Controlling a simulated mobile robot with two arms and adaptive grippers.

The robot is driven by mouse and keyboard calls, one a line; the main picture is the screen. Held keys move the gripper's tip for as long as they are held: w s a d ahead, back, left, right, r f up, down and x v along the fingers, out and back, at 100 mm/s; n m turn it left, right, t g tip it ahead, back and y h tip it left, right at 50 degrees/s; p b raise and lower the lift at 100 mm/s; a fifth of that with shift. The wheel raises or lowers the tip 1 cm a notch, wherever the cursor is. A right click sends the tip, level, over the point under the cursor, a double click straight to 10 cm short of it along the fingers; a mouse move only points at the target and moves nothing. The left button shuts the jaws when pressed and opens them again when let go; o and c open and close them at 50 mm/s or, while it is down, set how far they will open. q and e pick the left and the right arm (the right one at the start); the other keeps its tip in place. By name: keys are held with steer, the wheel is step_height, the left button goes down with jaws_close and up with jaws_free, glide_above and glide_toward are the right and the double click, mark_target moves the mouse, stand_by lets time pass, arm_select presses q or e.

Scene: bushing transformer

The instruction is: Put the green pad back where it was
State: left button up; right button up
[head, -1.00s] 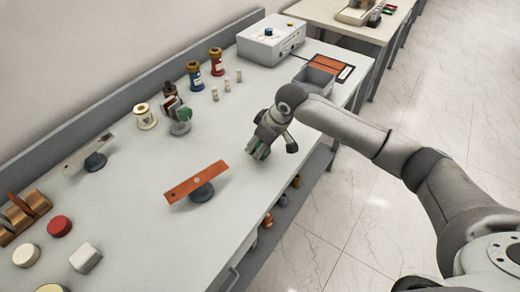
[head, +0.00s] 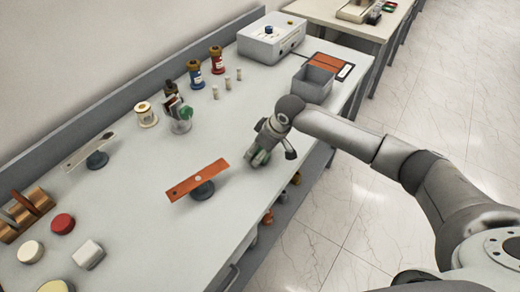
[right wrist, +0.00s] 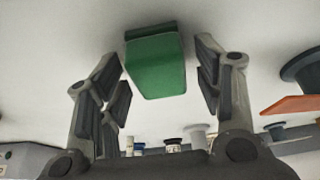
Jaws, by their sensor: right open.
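A green pad (right wrist: 157,62) shows in the right wrist view between the two fingers of my right gripper (right wrist: 163,75). The fingers stand apart, with a gap visible on the pad's right side and a narrow one on its left. In the head view the right gripper (head: 257,157) is low over the white bench, right of the orange bar, and a bit of green shows at its fingers. A clear cup (head: 181,126) farther back holds several thin pieces, one of them green. My left gripper is out of view.
The orange bar (head: 197,180) rests on a dark round stand left of the gripper. A grey open bin (head: 313,84) stands behind it near the bench edge. Small white pegs (head: 215,92) and coloured bushings (head: 217,61) stand at the back. The bench's front middle is clear.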

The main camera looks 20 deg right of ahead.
steer(key=b+v, duration=0.1)
steer(key=v, duration=1.1)
steer(key=shift+r+b, duration=0.15)
steer(key=shift+b, duration=0.2)
